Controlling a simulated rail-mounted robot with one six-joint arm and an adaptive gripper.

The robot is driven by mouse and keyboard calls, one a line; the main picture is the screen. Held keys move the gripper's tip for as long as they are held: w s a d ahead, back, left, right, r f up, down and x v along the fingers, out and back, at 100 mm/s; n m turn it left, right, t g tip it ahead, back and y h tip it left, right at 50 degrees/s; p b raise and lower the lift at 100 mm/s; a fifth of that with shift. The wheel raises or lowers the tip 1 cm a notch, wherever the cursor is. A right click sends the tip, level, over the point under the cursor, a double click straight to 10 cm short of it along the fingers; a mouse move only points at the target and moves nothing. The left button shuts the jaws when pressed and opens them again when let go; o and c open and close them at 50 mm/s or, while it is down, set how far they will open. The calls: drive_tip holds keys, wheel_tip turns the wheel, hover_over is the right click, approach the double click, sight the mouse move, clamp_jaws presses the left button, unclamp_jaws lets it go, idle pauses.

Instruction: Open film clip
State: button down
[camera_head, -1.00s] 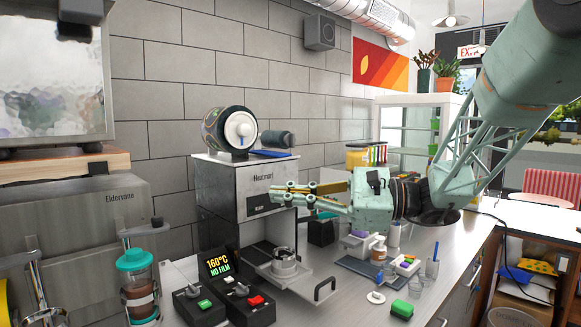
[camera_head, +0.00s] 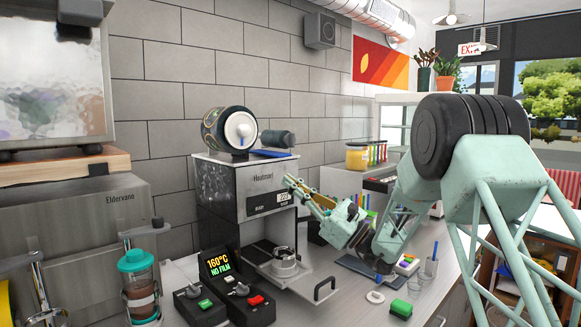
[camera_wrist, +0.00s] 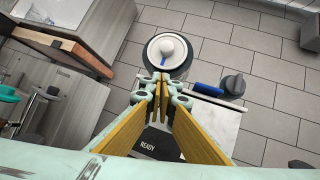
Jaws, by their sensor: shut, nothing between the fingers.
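The cup sealer (camera_head: 270,205) stands on the counter against the wall. On its top is a film roll (camera_head: 228,133) with a white round hub and a small blue tab (camera_head: 242,141); I cannot tell for sure which part is the film clip. In the wrist view the white hub (camera_wrist: 166,48) and its blue tab (camera_wrist: 165,61) lie just beyond the fingertips. My gripper (camera_head: 289,181) is shut and empty, in front of the sealer's upper right, pointing up and left. In the wrist view the closed tips (camera_wrist: 161,82) appear below the hub, apart from it.
A dark roller (camera_head: 278,139) and a blue bar (camera_head: 272,153) are on the sealer's top, right of the film roll. A control box display (camera_head: 218,267) reads 160°C NO FILM. A jar with a teal lid (camera_head: 137,275) stands left. The sealer's cup drawer (camera_head: 285,265) sticks out.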

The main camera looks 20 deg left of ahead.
drive_tip(key=w+d+f+m+t, duration=0.1)
drive_tip(key=w+f+m+t, duration=0.5)
drive_tip(key=w+f+t, duration=0.2)
drive_tip(key=shift+w+f+m+t+p, duration=0.2)
drive_tip(key=shift+w+m+t+p, duration=0.15)
drive_tip(key=shift+w, duration=0.8)
drive_tip(key=shift+r, duration=0.1)
drive_tip(key=shift+w+a+r+b, duration=0.4)
drive_tip(key=shift+a+r, duration=0.65)
drive_tip(key=shift+r, duration=0.75)
drive_tip(key=shift+w+a+r+b, duration=0.15)
drive_tip(key=shift+w+a+r, duration=0.7)
drive_tip(key=shift+r, duration=1)
drive_tip(key=shift+w+a+r+b, duration=0.3)
drive_tip(key=shift+a+r, duration=0.95)
drive_tip(key=shift+r, duration=0.55)
drive_tip(key=shift+a+y, duration=0.1)
drive_tip(key=shift+y, duration=0.3)
drive_tip(key=shift+n, duration=0.55)
